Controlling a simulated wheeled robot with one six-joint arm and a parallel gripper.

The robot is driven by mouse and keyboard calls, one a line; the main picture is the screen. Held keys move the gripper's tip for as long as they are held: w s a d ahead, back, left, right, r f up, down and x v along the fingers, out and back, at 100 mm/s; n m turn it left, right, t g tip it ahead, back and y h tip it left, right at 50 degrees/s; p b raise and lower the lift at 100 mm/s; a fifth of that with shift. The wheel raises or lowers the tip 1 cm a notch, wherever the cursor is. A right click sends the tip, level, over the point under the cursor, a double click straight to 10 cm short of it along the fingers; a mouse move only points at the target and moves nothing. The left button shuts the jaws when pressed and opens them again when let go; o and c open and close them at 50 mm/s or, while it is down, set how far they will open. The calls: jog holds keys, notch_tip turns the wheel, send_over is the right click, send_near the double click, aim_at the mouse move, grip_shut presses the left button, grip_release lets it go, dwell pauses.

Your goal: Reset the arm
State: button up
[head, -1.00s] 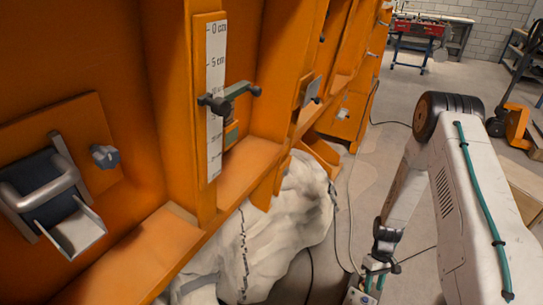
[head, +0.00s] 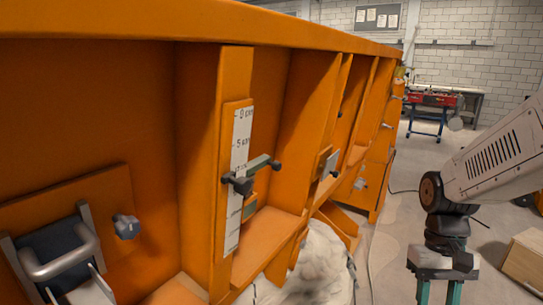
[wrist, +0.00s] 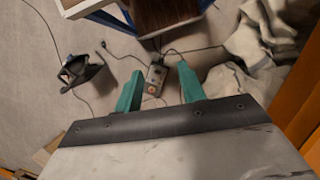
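My gripper (head: 440,292) hangs at the lower right in the head view, pointing down, to the right of the orange sandbed. In the wrist view its two green fingers (wrist: 160,92) stand apart with nothing held between them. A small grey control box (wrist: 155,78) with a red button and cables appears between the fingers, on the floor well below. The orange sandbed wall (head: 100,110) fills the left of the head view. It carries a white centimetre scale (head: 240,150) and a green lever with dark knobs (head: 252,175).
A metal-handled latch (head: 62,255) and a dark knob (head: 127,227) sit on the sandbed wall. White sacks (head: 318,265) lie beneath it. A wooden box (head: 524,262) stands right of my gripper. A red-topped bench (head: 432,98) is at the back. Cables cross the floor.

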jog(key=s+a+r+n+t, duration=0.1)
jog(key=s+a+r+t, duration=0.3)
jog(key=s+r, duration=0.5)
notch_tip(320, 180, up, 3)
jog(key=shift+s+f+t+h, duration=0.2)
jog(key=shift+s+t+h, duration=0.15)
jog(key=shift+t, duration=0.35)
jog(key=shift+a, duration=0.1)
